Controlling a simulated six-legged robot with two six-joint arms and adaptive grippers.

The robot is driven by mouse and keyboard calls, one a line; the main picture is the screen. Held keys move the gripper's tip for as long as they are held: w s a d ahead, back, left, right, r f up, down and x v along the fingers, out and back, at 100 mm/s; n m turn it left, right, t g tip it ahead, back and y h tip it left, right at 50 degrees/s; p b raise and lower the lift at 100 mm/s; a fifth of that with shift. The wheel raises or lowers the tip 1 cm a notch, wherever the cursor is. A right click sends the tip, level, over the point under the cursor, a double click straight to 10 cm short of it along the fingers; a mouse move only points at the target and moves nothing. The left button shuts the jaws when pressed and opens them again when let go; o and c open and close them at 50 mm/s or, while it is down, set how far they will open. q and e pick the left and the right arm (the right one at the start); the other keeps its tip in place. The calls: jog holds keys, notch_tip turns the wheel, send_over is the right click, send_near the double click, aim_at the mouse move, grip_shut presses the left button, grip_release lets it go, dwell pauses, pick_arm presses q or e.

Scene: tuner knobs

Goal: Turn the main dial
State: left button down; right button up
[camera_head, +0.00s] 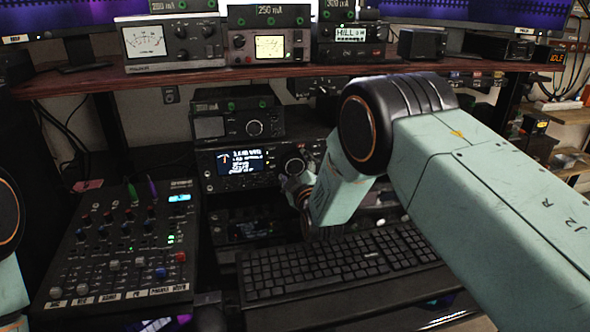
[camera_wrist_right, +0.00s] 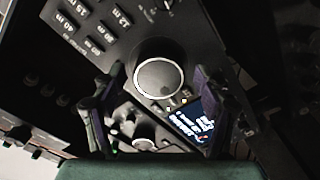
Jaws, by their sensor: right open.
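The main dial (camera_head: 294,165) is a large dark round knob on the front of the radio (camera_head: 220,182), right of its lit screen. In the right wrist view the dial (camera_wrist_right: 160,78) has a pale rim and sits in the picture between the two fingertips. My right gripper (camera_head: 291,183) is open in front of the radio, just below the dial, partly hidden by my forearm. In the right wrist view its fingers (camera_wrist_right: 160,78) stand on both sides of the dial; I cannot tell whether they touch it. My left gripper is out of view; only part of that arm shows.
A keyboard (camera_head: 330,262) lies below the right arm. A mixer (camera_head: 125,245) with knobs and faders stands to the left. A smaller unit (camera_head: 236,122) sits on the radio, and a wooden shelf (camera_head: 225,80) with meters runs above.

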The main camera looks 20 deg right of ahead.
jog(key=shift+s+r, duration=0.1)
jog(key=shift+r, duration=0.05)
jog(key=c, duration=1.1)
jog(key=shift+c, duration=0.2)
jog(key=o, duration=1.1)
jog(key=shift+o, duration=0.2)
